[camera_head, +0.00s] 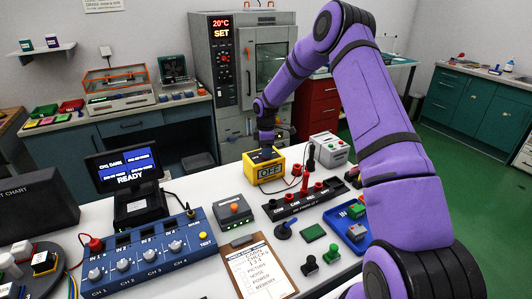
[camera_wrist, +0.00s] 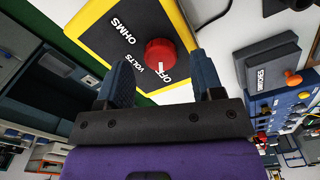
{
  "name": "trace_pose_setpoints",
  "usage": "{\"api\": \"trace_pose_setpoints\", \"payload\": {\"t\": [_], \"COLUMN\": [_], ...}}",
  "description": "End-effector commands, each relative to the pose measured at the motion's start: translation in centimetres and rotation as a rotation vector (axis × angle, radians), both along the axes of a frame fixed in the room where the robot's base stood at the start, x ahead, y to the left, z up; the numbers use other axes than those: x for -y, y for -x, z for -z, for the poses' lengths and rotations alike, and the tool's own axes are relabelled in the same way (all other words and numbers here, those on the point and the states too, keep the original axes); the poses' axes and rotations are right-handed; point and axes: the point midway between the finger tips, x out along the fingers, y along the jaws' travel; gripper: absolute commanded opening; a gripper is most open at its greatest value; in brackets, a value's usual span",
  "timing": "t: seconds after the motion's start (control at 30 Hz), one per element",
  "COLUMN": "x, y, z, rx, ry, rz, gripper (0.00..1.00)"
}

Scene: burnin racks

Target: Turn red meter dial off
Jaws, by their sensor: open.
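The yellow meter (camera_head: 264,170) stands on the white bench in the head view, its display reading "OFF". In the wrist view its dark face (camera_wrist: 110,35) carries the labels OHMS, VOLTS and OFF. The red dial (camera_wrist: 160,52) on that face has a white mark on its lower side, toward the OFF label. My gripper (camera_wrist: 165,78) is open and empty, its fingertips apart to the left and right of the dial's lower side; I cannot tell whether either touches. In the head view my gripper (camera_head: 267,140) is above the meter and hides the dial.
A black strip of red sockets (camera_head: 312,199) with an upright red probe (camera_head: 306,180) stands right of the meter. A grey box with an orange knob (camera_head: 234,209), a blue channel panel (camera_head: 135,258) and a clipboard (camera_head: 258,268) lie nearer. A white box (camera_head: 328,149) stands behind right.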

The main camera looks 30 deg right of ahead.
Motion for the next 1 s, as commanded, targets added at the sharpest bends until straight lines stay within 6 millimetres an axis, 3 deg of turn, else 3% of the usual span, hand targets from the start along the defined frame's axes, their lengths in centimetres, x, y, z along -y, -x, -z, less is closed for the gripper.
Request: {"api": "trace_pose_setpoints", "payload": {"t": [0.3, 0.5, 1.0], "x": [0.1, 0.1, 0.0], "y": [0.0, 0.0, 0.0], "z": [-6.0, -8.4, -9.1], "rx": [0.003, 0.001, -0.001], "ry": [0.001, 0.000, 0.000], "rz": [0.001, 0.001, 0.001], "gripper": [0.61, 0.61, 0.61]}}
